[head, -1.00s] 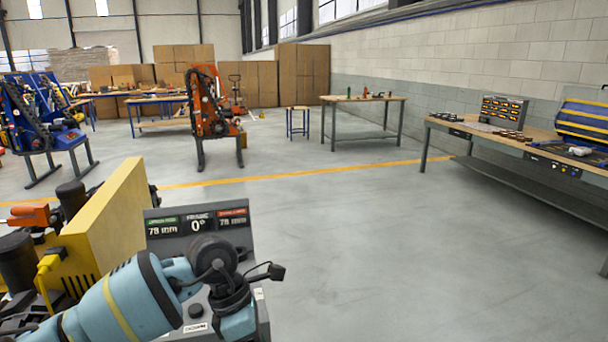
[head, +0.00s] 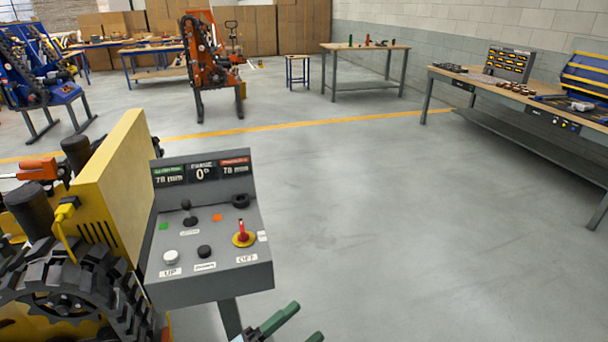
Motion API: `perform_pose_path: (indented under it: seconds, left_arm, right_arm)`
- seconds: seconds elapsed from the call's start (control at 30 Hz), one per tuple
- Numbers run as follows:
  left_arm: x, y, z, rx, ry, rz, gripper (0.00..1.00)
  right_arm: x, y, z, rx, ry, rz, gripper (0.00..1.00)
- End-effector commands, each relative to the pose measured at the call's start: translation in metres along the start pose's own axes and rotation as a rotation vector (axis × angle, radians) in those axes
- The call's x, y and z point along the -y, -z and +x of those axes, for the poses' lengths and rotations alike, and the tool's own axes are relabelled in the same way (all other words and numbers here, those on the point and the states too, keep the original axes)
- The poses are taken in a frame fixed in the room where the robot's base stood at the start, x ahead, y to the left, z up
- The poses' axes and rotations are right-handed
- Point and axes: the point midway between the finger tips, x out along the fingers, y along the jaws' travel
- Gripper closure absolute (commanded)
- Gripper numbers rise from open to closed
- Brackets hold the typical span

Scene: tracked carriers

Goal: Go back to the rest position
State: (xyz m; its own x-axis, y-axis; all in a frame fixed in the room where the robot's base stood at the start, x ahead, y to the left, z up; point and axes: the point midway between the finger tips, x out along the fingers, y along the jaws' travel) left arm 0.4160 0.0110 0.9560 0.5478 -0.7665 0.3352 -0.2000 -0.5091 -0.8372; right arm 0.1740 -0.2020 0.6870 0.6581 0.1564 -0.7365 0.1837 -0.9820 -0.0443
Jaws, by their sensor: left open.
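My right gripper is out of view.
A yellow tracked carrier (head: 112,190) with a black track (head: 70,290) stands beside the console at left. Orange (head: 207,65) and blue (head: 40,95) machines stand behind. Workbenches line the right (head: 480,80) and back (head: 365,47). The floor at centre and right is free.

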Motion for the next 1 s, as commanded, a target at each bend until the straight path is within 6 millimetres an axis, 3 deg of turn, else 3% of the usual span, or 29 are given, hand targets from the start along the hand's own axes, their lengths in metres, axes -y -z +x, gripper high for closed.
perform_pose_path:
  seconds: [0.17, 0.3, 0.47, 0.6, 0.7, 0.8, 1.0]
  left_arm:
    - [-0.028, -0.036, -0.069, 0.367, 0.063, -0.313, 0.36]
    - [-0.06, -0.053, -0.14, 0.655, 0.092, -0.548, 0.36]
    - [-0.104, -0.048, -0.231, 0.977, 0.111, -0.806, 0.36]
    - [-0.135, -0.028, -0.298, 1.202, 0.118, -0.984, 0.36]
    - [-0.149, -0.013, -0.331, 1.31, 0.119, -1.066, 0.36]
    - [-0.156, -0.003, -0.349, 1.371, 0.121, -1.115, 0.36]
    - [-0.16, 0.002, -0.357, 1.399, 0.12, -1.138, 0.36]
  right_arm:
    - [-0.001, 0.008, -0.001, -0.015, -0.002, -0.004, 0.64]
    - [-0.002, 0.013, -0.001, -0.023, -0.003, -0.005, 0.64]
    - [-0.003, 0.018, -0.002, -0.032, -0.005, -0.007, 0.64]
    - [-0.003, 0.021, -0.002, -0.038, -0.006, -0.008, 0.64]
    - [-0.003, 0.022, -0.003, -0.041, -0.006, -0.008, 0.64]
    - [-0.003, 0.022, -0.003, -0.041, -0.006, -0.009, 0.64]
    - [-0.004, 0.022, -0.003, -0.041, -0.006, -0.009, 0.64]
